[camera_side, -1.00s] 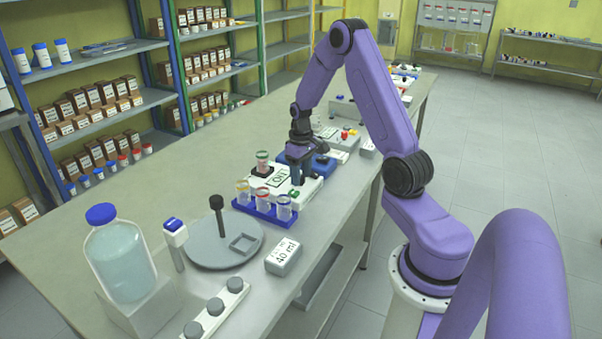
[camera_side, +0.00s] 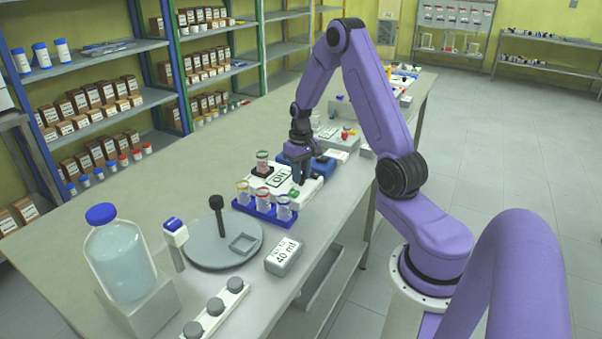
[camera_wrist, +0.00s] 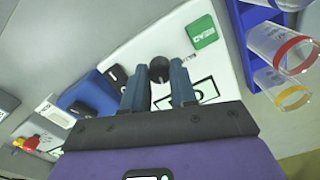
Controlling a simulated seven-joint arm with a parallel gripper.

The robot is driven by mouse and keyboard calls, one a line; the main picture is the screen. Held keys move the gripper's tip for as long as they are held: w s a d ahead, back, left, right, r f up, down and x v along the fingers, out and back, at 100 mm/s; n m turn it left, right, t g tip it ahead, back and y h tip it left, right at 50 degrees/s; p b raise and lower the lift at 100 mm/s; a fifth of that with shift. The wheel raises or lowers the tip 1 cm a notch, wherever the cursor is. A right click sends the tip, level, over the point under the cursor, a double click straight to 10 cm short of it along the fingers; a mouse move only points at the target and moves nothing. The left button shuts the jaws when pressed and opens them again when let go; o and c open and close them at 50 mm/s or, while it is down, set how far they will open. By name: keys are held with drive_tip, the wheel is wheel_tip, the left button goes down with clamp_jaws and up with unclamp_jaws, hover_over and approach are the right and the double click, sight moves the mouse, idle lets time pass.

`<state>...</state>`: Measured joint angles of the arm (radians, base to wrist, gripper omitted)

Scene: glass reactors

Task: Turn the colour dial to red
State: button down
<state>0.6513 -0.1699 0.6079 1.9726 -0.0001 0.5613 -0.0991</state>
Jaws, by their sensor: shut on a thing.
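A small black knob (camera_wrist: 159,70), apparently the colour dial, stands on a white device (camera_wrist: 228,82) in the wrist view. My gripper (camera_wrist: 158,88) has its two dark blue-grey fingers on either side of the knob and is shut on it. In the side view, my gripper (camera_side: 299,179) points down at the white device (camera_side: 312,188), and its fingers hide the knob. I cannot make out which colour the dial points to. A green block with white lettering (camera_wrist: 202,32) sits on the device beside the knob.
A blue rack (camera_side: 264,207) with several coloured-rim vials stands close in front of the device. A vial on a black base (camera_side: 263,168) is to its left. A blue device (camera_side: 322,165) is behind. A grey round plate with a post (camera_side: 225,250) stands nearer the camera.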

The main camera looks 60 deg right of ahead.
drive_tip(key=m, duration=0.6)
drive_tip(key=shift+m, duration=0.4)
idle(0.3)
drive_tip(key=c, duration=0.9)
unclamp_jaws()
drive_tip(key=shift+r, duration=0.15)
wheel_tip(320, 180, up, 17)
drive_tip(key=shift+r, duration=0.15)
